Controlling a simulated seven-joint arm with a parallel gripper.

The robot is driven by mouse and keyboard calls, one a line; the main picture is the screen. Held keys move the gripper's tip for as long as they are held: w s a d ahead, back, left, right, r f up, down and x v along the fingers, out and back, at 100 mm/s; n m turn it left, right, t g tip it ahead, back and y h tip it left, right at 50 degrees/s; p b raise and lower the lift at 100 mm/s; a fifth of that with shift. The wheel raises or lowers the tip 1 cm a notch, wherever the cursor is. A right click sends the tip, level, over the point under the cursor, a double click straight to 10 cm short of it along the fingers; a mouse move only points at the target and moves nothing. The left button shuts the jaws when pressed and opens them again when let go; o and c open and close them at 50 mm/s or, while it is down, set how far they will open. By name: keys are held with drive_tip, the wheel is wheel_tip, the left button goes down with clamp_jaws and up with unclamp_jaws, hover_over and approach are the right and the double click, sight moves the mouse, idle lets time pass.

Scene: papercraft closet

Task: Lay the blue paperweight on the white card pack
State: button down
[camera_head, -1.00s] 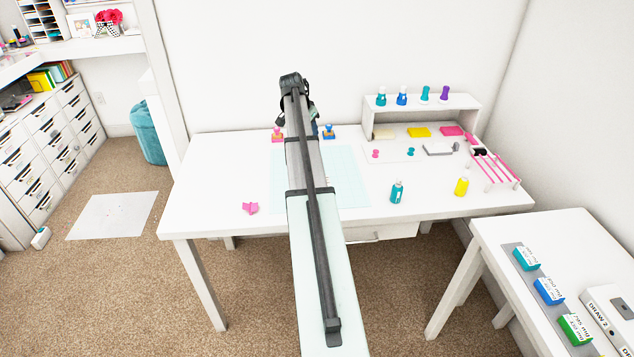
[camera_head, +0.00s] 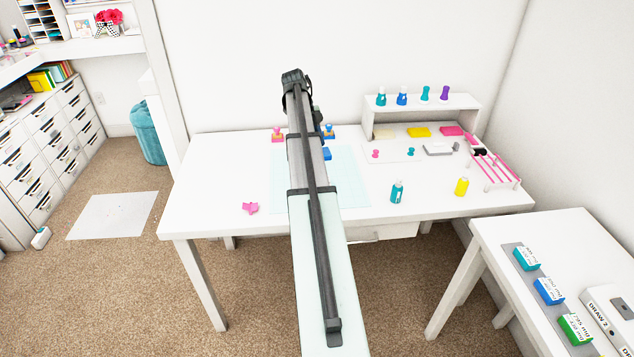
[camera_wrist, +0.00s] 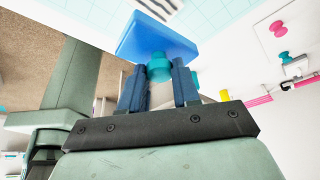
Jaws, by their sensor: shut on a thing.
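The blue paperweight (camera_wrist: 158,38) is a flat blue slab with a teal knob. In the wrist view my gripper (camera_wrist: 159,76) has its two fingers shut on the knob, with the slab beyond the fingertips. In the head view the paperweight (camera_head: 327,153) shows as a small blue block just right of my arm, over the pale gridded mat; my fingers are hidden behind the arm there. A pale, off-white pack (camera_head: 384,132), likely the white card pack, lies in the left of the low shelf, to the right of and behind the paperweight.
A yellow pack (camera_head: 419,132) and a pink pack (camera_head: 451,130) lie beside the pale one under the shelf top (camera_head: 425,102), which carries several small bottles. The gridded mat (camera_head: 350,180) has free room.

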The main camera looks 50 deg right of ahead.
drive_tip(key=shift+m, duration=0.5)
drive_tip(key=shift+f, duration=5)
drive_tip(key=c, duration=0.8)
unclamp_jaws()
drive_tip(key=shift+f, duration=0.15)
drive_tip(key=v, duration=1.2)
drive_tip(key=shift+d, duration=0.2)
